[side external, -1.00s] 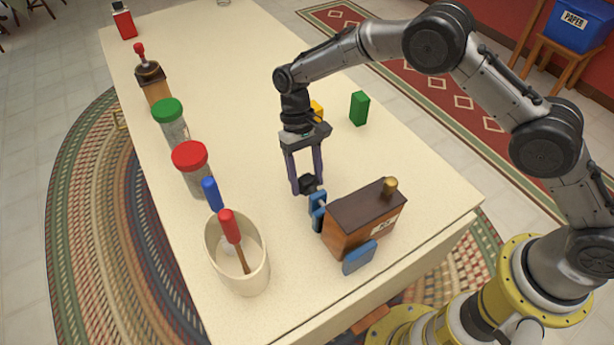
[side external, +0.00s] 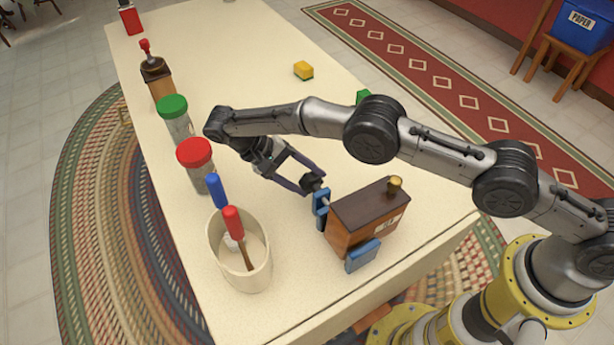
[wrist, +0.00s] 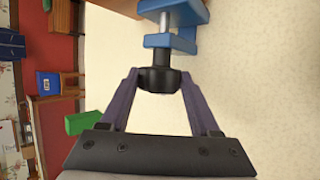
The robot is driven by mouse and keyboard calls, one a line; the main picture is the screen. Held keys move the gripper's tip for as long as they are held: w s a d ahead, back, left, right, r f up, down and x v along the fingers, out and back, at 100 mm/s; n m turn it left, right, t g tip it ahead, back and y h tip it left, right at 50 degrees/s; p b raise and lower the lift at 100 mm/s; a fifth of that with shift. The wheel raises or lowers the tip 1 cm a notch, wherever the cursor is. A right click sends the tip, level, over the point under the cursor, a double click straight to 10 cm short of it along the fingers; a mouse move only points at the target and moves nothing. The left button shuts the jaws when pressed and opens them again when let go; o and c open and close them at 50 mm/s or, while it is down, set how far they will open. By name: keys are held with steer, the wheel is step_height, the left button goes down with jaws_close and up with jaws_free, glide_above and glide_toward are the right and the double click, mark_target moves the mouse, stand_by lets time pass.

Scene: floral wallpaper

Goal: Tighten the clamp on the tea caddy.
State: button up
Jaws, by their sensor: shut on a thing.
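The tea caddy (side external: 362,217) is a brown wooden box with a dark lid and a brass knob, near the table's front right. A blue clamp (side external: 320,207) sits at its left side, and a blue pad (side external: 362,255) shows at its front. The clamp's black knob (side external: 312,181) sticks out to the upper left. My gripper (side external: 309,186) lies low and slanted, its purple fingers shut on this knob. In the wrist view the black knob (wrist: 161,80) sits between the fingertips, with a grey screw running into the blue clamp (wrist: 173,17). The caddy is mostly out of that view.
A cream crock (side external: 240,275) with red- and blue-handled tools stands at the front left. Red-lidded (side external: 195,153) and green-lidded (side external: 173,107) jars, a wooden grinder (side external: 158,80) and a red tin (side external: 130,18) line the left edge. A yellow block (side external: 303,70) lies farther back; my arm partly hides a green block (side external: 363,96).

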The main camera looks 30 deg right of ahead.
mark_target(307, 177)
steer(key=shift+h, duration=0.4)
stand_by(0.3)
steer(key=o, duration=1.4)
steer(key=shift+c, duration=0.2)
steer(key=shift+r, duration=0.3)
step_height(307, 177, up, 3)
steer(key=shift+s+r, duration=0.1)
steer(key=shift+s, duration=0.05)
steer(key=s+d+r, duration=0.2)
steer(key=s+r, duration=0.1)
steer(key=s, duration=0.1)
steer(key=s+d+r, duration=0.2)
steer(key=s+r, duration=0.1)
steer(key=s, duration=0.1)
steer(key=s+d+r, duration=0.2)
steer(key=s+r, duration=0.1)
steer(key=s, duration=0.1)
steer(key=shift+d, duration=0.35)
